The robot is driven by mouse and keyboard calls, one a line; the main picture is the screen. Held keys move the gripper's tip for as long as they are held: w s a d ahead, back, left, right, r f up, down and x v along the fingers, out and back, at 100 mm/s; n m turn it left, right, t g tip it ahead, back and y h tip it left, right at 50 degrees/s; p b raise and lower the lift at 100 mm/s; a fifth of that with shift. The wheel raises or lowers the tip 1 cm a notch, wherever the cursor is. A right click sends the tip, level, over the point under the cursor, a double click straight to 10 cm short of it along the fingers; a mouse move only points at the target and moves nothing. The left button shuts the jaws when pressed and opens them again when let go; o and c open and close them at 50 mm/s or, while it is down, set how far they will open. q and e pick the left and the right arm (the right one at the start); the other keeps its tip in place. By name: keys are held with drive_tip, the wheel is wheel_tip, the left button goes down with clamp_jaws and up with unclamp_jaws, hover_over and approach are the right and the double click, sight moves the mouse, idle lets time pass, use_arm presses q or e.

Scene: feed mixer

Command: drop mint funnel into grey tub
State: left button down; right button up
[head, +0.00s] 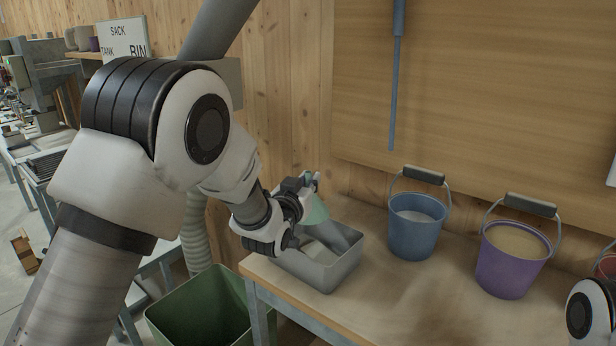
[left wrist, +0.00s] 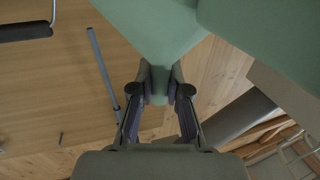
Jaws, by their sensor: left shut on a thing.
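The mint funnel (head: 318,211) is held in my left gripper (head: 308,184), above the grey tub (head: 318,275) on the bench. In the left wrist view the mint funnel (left wrist: 150,25) fills the top, and its narrow part sits between the two fingers of my left gripper (left wrist: 160,85). The tub is open at the top, with pale contents and a grey-blue piece showing inside. My wrist hides part of the tub's left side. My right gripper is not in view.
A blue bucket (head: 415,238) and a purple bucket (head: 505,280) stand right of the tub, handles raised. A green bin (head: 205,310) stands below the bench's left end. The dusty bench top (head: 400,300) is clear in front. A wooden wall rises behind.

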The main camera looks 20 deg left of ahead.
use_arm(q)
drive_tip(key=shift+f, duration=0.35)
drive_tip(key=shift+s+d+r, duration=0.1)
drive_tip(key=shift+d+r, duration=0.05)
drive_tip(key=c, duration=1.1)
unclamp_jaws()
drive_tip(key=s, duration=1.2)
drive_tip(key=shift+a, duration=0.4)
